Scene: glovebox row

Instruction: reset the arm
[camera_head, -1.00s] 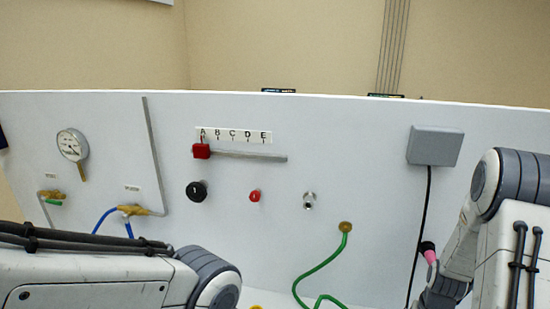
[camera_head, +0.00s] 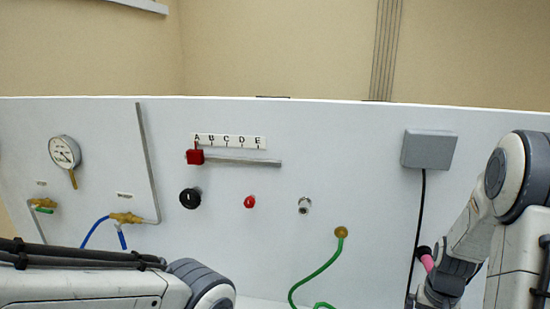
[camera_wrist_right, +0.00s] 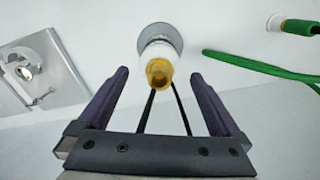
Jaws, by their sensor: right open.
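My right arm comes in at the right edge of the head view, bent in front of the white panel (camera_head: 330,170); its gripper jaws do not show there. In the right wrist view my right gripper (camera_wrist_right: 158,74) is open, with two dark purple fingers apart. A white and yellow fitting (camera_wrist_right: 158,68) on a grey round base shows in the gap between the fingers. It appears beyond them, and I cannot tell the distance. My left arm lies across the lower left of the head view, its gripper out of sight.
The panel carries a gauge (camera_head: 65,152), a red slider (camera_head: 195,157) at A, a black knob (camera_head: 190,198), a red button (camera_head: 249,202) and a grey box (camera_head: 428,149) with a black cable. A green hose (camera_head: 318,272) hangs near the right arm. A metal plate (camera_wrist_right: 45,72) shows left.

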